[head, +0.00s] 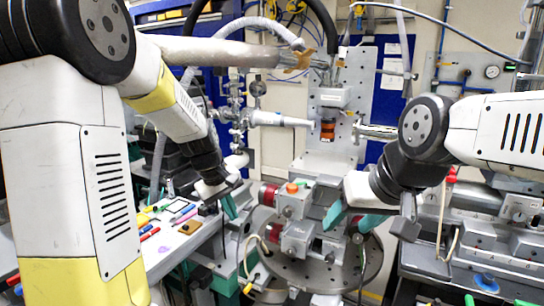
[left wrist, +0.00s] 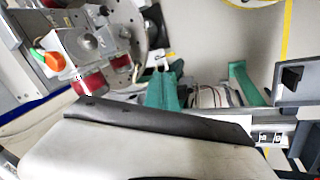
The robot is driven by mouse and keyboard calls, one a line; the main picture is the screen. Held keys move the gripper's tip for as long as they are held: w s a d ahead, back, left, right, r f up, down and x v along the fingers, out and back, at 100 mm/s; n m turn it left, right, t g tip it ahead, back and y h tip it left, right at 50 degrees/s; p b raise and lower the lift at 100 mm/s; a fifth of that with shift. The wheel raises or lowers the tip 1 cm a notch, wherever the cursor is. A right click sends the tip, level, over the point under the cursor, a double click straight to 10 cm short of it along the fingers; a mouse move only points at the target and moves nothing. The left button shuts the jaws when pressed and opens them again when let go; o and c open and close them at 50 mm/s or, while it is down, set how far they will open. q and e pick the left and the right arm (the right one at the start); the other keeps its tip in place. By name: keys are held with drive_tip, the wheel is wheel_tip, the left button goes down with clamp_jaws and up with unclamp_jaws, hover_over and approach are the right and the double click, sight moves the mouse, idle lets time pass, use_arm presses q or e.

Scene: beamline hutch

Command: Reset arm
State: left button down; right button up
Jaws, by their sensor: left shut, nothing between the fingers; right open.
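My left gripper (head: 229,206) comes in from the left in the head view and points down beside the bench edge. Its teal fingers are together with nothing between them. My right gripper (head: 353,219) is in front of the round metal stage, on the right side. Its teal fingers are apart and it appears empty. Both arms are bent and hang apart from each other. In the left wrist view, teal parts show beyond the pale wrist housing; I cannot tell what they belong to.
A white bench (head: 165,253) with pens and small items lies left. Rails and metal blocks (head: 480,240) stand right. Hoses hang overhead.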

use_arm(q)
drive_tip(key=s+a+r+m+t, duration=0.1)
drive_tip(key=s+r+m, duration=0.2)
drive_tip(key=s, duration=0.7)
drive_tip(key=s+a+r+m+t, duration=0.2)
drive_tip(key=s+r+m, duration=0.2)
drive_tip(key=s+r, duration=0.4)
drive_tip(key=s, duration=0.3)
drive_tip(key=shift+s+r, duration=0.15)
drive_tip(key=shift+r, duration=0.15)
